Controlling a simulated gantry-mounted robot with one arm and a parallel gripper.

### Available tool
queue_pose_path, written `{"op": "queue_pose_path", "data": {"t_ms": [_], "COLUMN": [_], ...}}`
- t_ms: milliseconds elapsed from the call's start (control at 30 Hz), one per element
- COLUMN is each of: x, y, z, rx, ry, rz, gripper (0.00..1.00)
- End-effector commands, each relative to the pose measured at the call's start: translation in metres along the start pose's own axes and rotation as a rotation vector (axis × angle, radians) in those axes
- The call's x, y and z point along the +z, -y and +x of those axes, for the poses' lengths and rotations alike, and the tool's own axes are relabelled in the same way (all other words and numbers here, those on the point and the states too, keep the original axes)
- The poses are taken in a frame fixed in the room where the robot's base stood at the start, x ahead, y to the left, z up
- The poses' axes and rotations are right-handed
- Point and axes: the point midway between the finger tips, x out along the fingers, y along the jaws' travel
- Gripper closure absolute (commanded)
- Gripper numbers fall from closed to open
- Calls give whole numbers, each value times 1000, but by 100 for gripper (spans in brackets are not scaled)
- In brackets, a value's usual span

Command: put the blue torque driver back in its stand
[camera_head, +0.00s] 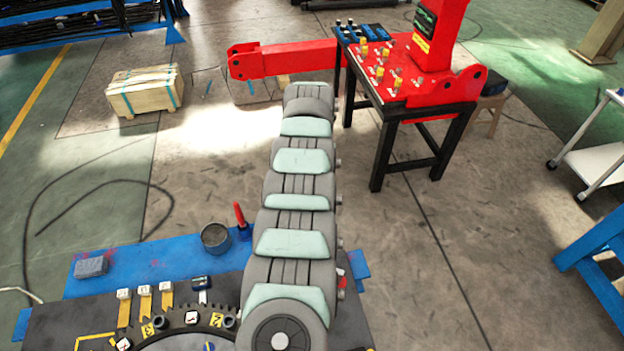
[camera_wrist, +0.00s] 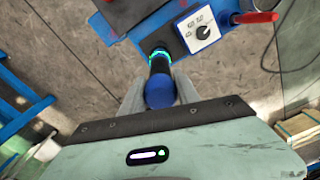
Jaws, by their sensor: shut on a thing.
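In the wrist view the blue torque driver (camera_wrist: 160,93) has a round blue end facing the camera and a black shaft beyond it. My gripper (camera_wrist: 159,82) is shut on it, with one pale finger on each side. I cannot tell whether the ring belongs to the driver or a stand, or whether the driver touches the plate. No stand shows clearly. In the head view my arm hides the gripper and driver.
A white panel with a black knob (camera_wrist: 203,30) and a red handle (camera_wrist: 259,18) are close to the driver. The front bench (camera_head: 150,265) carries a dark cup (camera_head: 215,238) and a toothed ring (camera_head: 190,330). A red machine (camera_head: 420,75) stands on a black table behind.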

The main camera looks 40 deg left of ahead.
Motion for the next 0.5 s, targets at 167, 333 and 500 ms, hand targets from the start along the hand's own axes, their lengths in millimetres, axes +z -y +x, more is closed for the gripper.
{"op": "queue_pose_path", "data": {"t_ms": [167,333,500], "x": [-1,-1,-1], "y": [0,0,0], "z": [6,12,18], "rx": [0,0,0], "ry": [-3,-3,-3], "rz": [0,0,0], "gripper": [100,100,100]}}
